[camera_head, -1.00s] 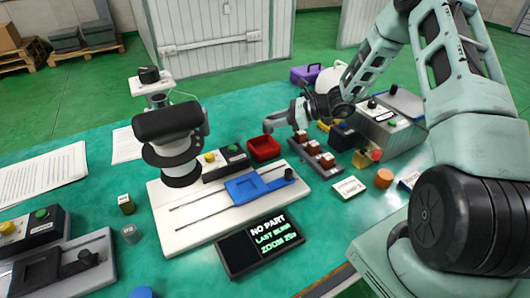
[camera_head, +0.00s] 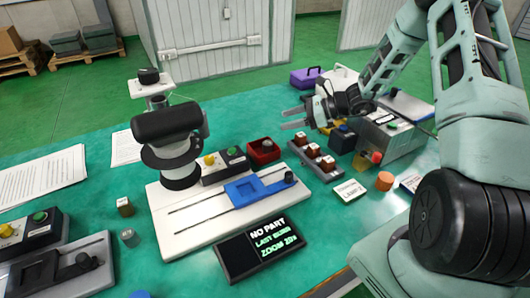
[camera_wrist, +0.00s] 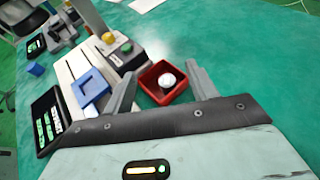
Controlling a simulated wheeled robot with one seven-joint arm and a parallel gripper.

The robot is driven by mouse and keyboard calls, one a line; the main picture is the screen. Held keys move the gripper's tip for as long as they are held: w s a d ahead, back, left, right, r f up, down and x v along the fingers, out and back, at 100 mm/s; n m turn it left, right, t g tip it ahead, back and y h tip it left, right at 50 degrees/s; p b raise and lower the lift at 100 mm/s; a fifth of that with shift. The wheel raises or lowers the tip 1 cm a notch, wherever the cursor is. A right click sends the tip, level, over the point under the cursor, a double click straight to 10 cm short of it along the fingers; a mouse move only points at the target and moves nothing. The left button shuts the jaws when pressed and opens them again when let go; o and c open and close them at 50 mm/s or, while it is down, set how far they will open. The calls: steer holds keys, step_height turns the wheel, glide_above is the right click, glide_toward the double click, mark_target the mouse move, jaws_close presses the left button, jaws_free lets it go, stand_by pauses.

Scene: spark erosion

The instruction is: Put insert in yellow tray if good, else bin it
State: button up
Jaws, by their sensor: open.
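A small insert with a pale round top (camera_wrist: 167,80) lies in the red bin (camera_wrist: 150,97) in the wrist view; the bin also shows in the head view (camera_head: 255,158). My gripper (camera_head: 290,118) is open and empty, raised beyond the bin, its fingers apart. In the wrist view, my fingers (camera_wrist: 162,76) frame the bin. Several brown inserts with white tops (camera_head: 313,151) stand in a dark rack right of the bin. The microscope's blue stage (camera_head: 243,191) is empty, and the screen (camera_head: 262,248) reads "NO PART".
The microscope (camera_head: 172,150) stands on a white base at centre left. A grey box (camera_head: 392,140), a small yellow block (camera_head: 361,161) and an orange cylinder (camera_head: 384,181) stand right of the rack. A white label card (camera_head: 350,190) lies in front. Papers lie at left.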

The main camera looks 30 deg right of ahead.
steer(key=v, duration=1.2)
steer(key=shift+b, duration=0.45)
steer(key=shift+r, duration=0.1)
steer(key=s+a+r+n+g+h, duration=0.1)
steer(key=s+a+n+g, duration=0.25)
steer(key=a, duration=0.45)
steer(key=s+a+r+n+g+h, duration=0.1)
steer(key=s+a+n+g, duration=0.15)
steer(key=a+n, duration=0.45)
steer(key=s+a+r+n+g+h, duration=0.1)
steer(key=s+a+n+g, duration=0.15)
steer(key=a, duration=0.75)
steer(key=s+a+r+n+h, duration=0.1)
steer(key=s+a+n+h, duration=0.2)
steer(key=s+n, duration=0.6)
steer(key=s+a+r+n+h, duration=0.1)
steer(key=s+a+n+h, duration=0.3)
steer(key=s+a+n, duration=0.4)
steer(key=shift+s+n, duration=0.7)
steer(key=shift+n, duration=0.8)
steer(key=shift+a+t, duration=0.15)
steer(key=shift+t, duration=0.1)
